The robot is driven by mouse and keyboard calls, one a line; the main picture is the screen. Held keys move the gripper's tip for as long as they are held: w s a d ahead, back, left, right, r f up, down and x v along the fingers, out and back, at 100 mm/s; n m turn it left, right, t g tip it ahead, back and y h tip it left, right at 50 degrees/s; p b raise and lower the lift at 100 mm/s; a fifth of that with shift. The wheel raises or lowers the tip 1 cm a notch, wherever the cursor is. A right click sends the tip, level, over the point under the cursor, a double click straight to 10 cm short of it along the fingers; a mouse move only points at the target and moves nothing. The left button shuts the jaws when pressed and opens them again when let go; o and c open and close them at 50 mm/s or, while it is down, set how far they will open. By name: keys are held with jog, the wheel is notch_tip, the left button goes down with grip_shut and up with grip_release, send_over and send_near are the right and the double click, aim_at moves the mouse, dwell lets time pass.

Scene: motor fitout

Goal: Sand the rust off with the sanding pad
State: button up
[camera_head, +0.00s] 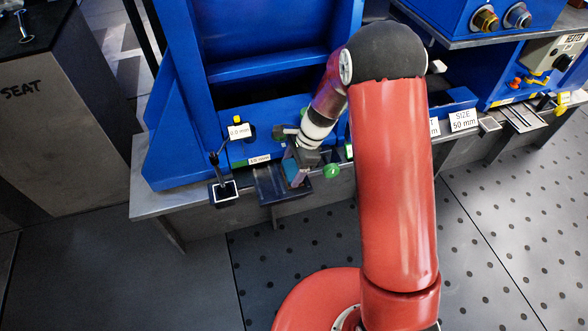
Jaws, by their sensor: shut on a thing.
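My gripper (300,163) is low at the front of the blue machine, pointing down. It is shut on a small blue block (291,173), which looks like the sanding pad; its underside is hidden. The block is over a dark grey plate or tray (268,186) at the bench's front edge. I cannot tell whether it touches the plate. No rust patch can be made out at this size, and the gripper and pad cover part of the plate.
A small square holder (223,192) with an upright black lever stands left of the plate. A green knob (332,171) is close on the right. The blue machine (190,120) rises behind. Labelled size cards (462,119) stand to the right. The perforated floor in front is clear.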

jog(key=shift+w+a+r, duration=0.15)
jog(key=shift+w, duration=0.5)
jog(key=shift+s, duration=0.15)
